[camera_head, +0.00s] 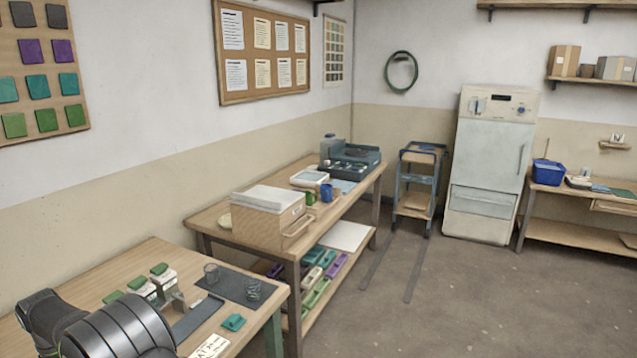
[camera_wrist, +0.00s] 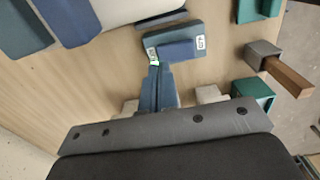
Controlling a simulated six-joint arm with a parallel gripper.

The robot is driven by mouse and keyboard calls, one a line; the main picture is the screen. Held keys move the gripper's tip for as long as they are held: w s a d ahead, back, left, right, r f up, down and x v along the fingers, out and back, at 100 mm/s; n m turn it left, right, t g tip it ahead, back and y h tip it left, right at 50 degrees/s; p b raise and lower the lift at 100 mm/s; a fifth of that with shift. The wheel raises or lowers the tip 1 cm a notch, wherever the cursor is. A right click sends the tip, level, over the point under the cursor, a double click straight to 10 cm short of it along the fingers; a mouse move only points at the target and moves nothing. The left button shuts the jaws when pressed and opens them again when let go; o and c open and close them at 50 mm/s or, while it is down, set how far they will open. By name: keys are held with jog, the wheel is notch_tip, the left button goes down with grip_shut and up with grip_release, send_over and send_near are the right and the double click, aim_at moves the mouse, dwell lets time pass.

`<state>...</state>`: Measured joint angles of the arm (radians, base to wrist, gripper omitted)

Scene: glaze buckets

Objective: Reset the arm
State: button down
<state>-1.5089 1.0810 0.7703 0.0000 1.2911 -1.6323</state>
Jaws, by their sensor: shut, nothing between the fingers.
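My gripper (camera_wrist: 159,72) shows in the wrist view as two blue-grey fingers pressed together with nothing held between them. Their tips point toward a blue-grey block (camera_wrist: 184,42) with white labels on its ends. Whether the tips touch the block cannot be told. In the head view my dark arm fills the lower left corner over the near wooden table (camera_head: 150,255); the gripper is not clearly visible there.
Several green-topped white containers (camera_head: 163,277), a dark mat (camera_head: 232,287) and a teal piece (camera_head: 233,322) are on the near table. In the wrist view, a brown-handled block (camera_wrist: 285,75) and a teal block (camera_wrist: 253,92) lie right of my gripper.

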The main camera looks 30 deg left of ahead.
notch_tip(320, 180, down, 3)
jog(key=shift+r, duration=0.3)
notch_tip(320, 180, up, 10)
dwell(1.4)
